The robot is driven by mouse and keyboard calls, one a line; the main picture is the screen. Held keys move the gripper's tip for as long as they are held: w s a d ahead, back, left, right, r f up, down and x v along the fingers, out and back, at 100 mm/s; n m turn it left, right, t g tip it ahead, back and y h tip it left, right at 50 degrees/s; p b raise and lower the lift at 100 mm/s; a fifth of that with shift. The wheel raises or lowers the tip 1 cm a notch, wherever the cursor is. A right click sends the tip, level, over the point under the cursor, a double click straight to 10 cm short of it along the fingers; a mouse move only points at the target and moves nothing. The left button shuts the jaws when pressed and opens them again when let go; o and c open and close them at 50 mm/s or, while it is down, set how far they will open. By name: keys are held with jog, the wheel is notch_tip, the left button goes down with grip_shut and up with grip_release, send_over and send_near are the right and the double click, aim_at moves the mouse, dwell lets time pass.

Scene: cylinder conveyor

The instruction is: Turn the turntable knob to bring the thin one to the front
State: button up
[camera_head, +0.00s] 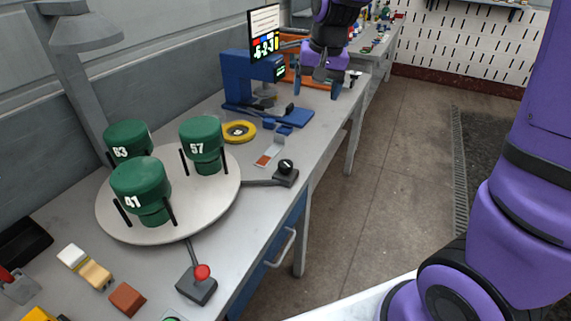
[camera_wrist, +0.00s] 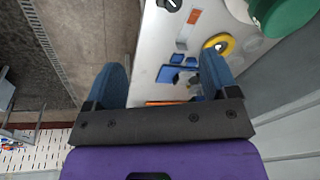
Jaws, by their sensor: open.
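The round pale turntable (camera_head: 205,222) stands on the bench at left. It bears three green capped cylinders: 41 (camera_head: 141,186) at the front, 57 (camera_head: 201,140) at right and 63 (camera_head: 127,140) at the back left. Black posts stand beside them. I cannot tell which one is thin. A black knob (camera_head: 286,167) on a grey base is linked to the turntable's right side; it also shows at the top of the wrist view (camera_wrist: 170,4). My gripper (camera_head: 316,94) is open and empty near the bench's far end, away from the knob; its blue fingers (camera_wrist: 163,82) are spread.
Small blocks (camera_head: 97,275) sit at front left. The floor at right is clear.

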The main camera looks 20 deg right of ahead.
jog(key=w+a+f+m+g, duration=0.1)
jog(key=w+a+f, duration=0.1)
jog(key=w+f, duration=0.7)
jog(key=m+g, duration=0.1)
send_near(286, 163)
jog(key=shift+h, duration=0.4)
jog(key=f, duration=1)
jog(key=shift+a+f, duration=0.1)
jog(key=shift+a, duration=0.3)
jog(key=c, duration=0.9)
